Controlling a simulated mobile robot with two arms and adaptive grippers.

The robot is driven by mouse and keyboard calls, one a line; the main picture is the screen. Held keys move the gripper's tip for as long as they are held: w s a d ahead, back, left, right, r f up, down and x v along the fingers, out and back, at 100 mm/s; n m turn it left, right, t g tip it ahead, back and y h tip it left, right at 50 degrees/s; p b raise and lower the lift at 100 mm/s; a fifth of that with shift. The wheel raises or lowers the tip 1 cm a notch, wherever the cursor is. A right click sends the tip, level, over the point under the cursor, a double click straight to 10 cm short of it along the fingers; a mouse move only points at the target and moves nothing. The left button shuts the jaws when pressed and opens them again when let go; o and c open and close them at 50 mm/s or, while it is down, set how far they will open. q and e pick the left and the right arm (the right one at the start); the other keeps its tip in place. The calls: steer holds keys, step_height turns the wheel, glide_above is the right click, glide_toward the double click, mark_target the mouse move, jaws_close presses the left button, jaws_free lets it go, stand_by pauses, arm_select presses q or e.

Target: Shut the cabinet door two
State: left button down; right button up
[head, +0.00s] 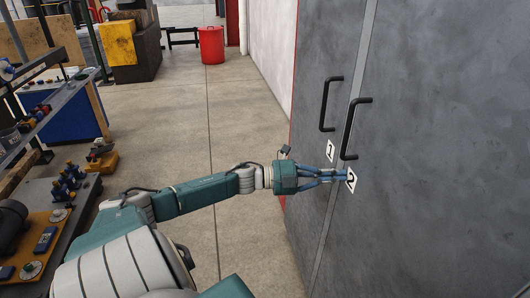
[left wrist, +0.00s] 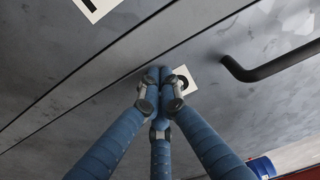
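The grey cabinet shows in the head view with two tall doors side by side. Door one (head: 315,60) carries a label "1", and door two (head: 440,150) carries a label "2" (head: 351,180). Each has a black bar handle; door two's handle (head: 349,128) also shows in the left wrist view (left wrist: 270,68). Door two looks flush or nearly flush with door one. My left gripper (head: 342,175) has its blue fingers together and empty, with the tips at door two beside its label (left wrist: 184,78). I cannot tell whether they touch. My right gripper is out of view.
A workbench (head: 75,215) with tools and parts stands at the left. A red bin (head: 211,45) and a yellow-and-black machine (head: 125,40) stand at the back. The concrete floor (head: 185,110) between bench and cabinet is clear.

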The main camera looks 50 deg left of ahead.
arm_select(q)
steer(key=v, duration=1.2)
steer(key=s+a+f+n+y, duration=0.2)
steer(key=a+f+n+y, duration=0.25)
steer(key=f, duration=0.45)
steer(key=s+a+f+n+y, duration=0.1)
steer(key=a+f+n+y, duration=0.3)
steer(key=f, duration=0.6)
steer(key=s+d+f+n+g+y, duration=0.15)
steer(key=s+f+n, duration=0.35)
steer(key=f, duration=0.6)
steer(key=s+f+n+g+y, duration=0.25)
steer(key=s+f, duration=0.35)
steer(key=f, duration=0.5)
steer(key=s+d+f+n+g+h, duration=0.1)
steer(key=s+d+f+n+g, duration=0.45)
steer(key=s+d+f, duration=0.95)
steer(key=s+d+f+g, duration=0.2)
steer(key=s+d+f, duration=0.1)
steer(key=s+d, duration=0.3)
steer(key=s+d+f+g+h, duration=0.1)
steer(key=s+d+f, duration=0.3)
steer(key=d, duration=0.5)
steer(key=shift+s+f+n+g, duration=0.35)
steer(key=shift+s+g, duration=0.4)
steer(key=shift+s, duration=0.3)
steer(key=shift+h, duration=0.25)
